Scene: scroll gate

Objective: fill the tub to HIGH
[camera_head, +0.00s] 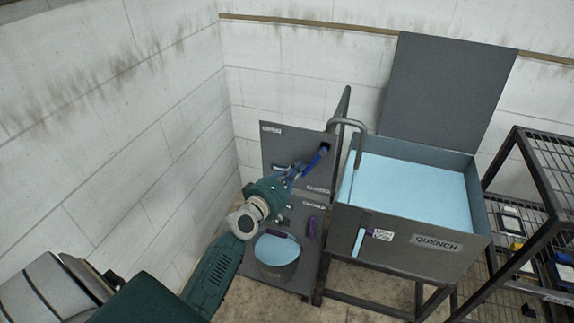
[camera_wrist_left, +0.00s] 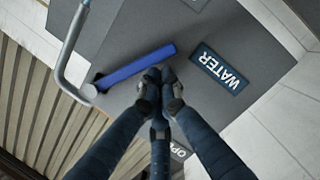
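The grey tub marked QUENCH (camera_head: 448,247) stands at right, with a broad light blue water surface (camera_head: 410,190) inside. A light blue gauge strip (camera_head: 359,241) shows on its front, beside a small label (camera_head: 383,235) too small to read. A blue lever (camera_head: 316,160) sits on the grey panel (camera_head: 273,148); it also shows in the left wrist view (camera_wrist_left: 138,64), near the WATER label (camera_wrist_left: 222,70). My left gripper (camera_head: 287,177) is at the lever.
A bent grey pipe (camera_head: 347,122) reaches over the tub's left edge. The tub's lid (camera_head: 447,88) stands raised behind it. A round vessel with a light blue top (camera_head: 277,250) is below my left arm. A dark wire rack (camera_head: 548,165) stands at right, white walls behind.

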